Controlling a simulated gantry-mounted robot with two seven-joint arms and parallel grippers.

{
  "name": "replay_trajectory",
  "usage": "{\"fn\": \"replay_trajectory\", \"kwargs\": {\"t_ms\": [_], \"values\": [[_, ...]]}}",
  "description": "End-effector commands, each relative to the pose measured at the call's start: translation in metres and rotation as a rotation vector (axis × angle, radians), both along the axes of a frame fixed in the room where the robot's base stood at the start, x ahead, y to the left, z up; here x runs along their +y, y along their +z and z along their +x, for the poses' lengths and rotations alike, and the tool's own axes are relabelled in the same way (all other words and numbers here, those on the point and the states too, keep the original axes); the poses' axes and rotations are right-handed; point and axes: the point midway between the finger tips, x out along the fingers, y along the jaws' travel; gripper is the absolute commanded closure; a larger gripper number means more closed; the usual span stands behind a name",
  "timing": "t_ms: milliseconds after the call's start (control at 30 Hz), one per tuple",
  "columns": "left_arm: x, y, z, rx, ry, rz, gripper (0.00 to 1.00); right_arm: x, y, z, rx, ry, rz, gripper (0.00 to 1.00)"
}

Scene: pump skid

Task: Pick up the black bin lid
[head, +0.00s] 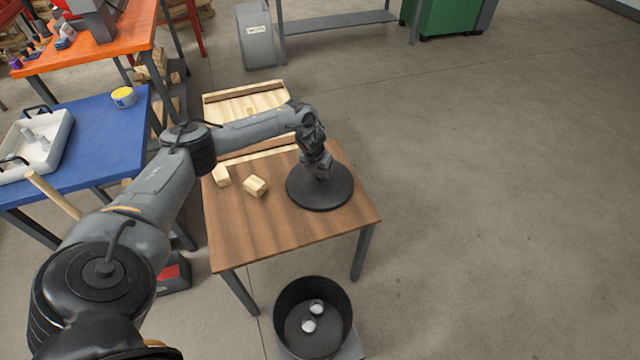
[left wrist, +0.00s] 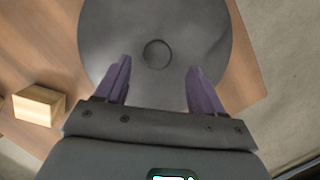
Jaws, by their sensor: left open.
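The black bin lid (head: 312,198) lies flat on the small wooden table (head: 240,235), near its right edge. It also shows in the left wrist view (left wrist: 205,35), as a dark round disc with a round knob (left wrist: 157,54) at its middle. My left gripper (head: 321,176) is above the lid, pointing down. In the left wrist view its two fingers (left wrist: 157,85) are apart, one to each side below the knob in the picture, with nothing between them. In the head view the arm and gripper hide the knob. My right gripper is not in view.
Two wooden blocks (head: 256,187) (head: 221,176) lie left of the lid. An open black bin (head: 283,296) with shiny round items inside stands on the floor before the table. A wooden crate (head: 215,110) is behind the table. A blue table (head: 100,135) holds a white tray (head: 62,130).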

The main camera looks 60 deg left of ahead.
Motion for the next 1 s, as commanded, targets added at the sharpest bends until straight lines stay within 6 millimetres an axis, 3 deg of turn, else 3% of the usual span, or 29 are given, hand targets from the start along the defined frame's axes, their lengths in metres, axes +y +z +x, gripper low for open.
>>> {"fn": "replay_trajectory", "kwargs": {"t_ms": [400,767,1000], "values": [[0.010,-0.044,0.011,-0.001,0.001,-0.001,0.32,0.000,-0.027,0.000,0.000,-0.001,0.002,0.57],[0.012,-0.049,0.012,0.000,-0.001,-0.001,0.32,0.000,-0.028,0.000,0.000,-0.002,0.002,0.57],[0.012,-0.049,0.012,-0.001,0.000,-0.001,0.67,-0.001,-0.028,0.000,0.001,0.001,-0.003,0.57]]}}
